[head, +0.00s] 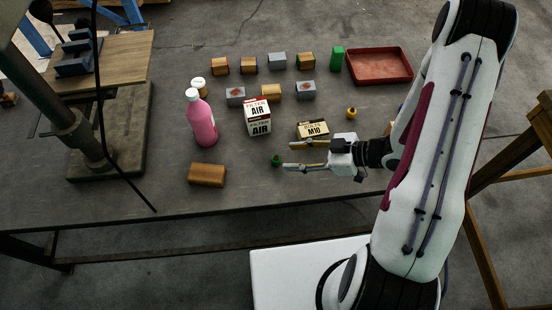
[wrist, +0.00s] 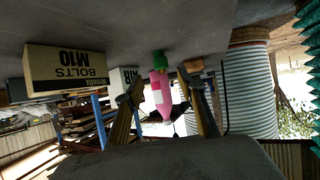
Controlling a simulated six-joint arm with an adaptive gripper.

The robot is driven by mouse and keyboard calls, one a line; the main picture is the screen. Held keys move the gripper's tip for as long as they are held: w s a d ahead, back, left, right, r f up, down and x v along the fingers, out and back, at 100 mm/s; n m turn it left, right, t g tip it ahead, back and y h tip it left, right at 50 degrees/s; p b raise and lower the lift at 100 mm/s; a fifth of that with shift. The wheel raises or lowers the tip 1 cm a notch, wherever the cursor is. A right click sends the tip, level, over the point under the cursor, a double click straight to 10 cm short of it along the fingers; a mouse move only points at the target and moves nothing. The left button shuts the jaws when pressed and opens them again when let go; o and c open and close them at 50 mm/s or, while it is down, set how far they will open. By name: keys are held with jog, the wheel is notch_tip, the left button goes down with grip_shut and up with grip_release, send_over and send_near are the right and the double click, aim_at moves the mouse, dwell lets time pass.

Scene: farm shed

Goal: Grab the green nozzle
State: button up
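The small green nozzle (head: 276,160) stands on the dark table in front of the filter box in the head view. My gripper (head: 288,156) is open and empty, low over the table just to the right of the nozzle, its fingers pointing left. In the wrist view, which is upside down, the green nozzle (wrist: 160,60) lies beyond and roughly between the fingertips of my gripper (wrist: 159,80). I see no contact between the fingers and the nozzle. The pink bottle (wrist: 161,92) shows behind it.
The M10 bolts box (head: 312,130) stands close behind my gripper. The filter box (head: 257,118), pink bottle (head: 202,122) and brown block (head: 207,174) are farther left. A yellow nozzle (head: 351,113), several small blocks and a red tray (head: 380,66) lie behind. The table's front is clear.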

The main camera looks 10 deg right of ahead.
aim_at(279, 158)
jog(key=shift+s+x, duration=0.2)
jog(key=shift+x, duration=2.45)
jog(key=shift+c, duration=0.4)
jog(key=c, duration=0.9)
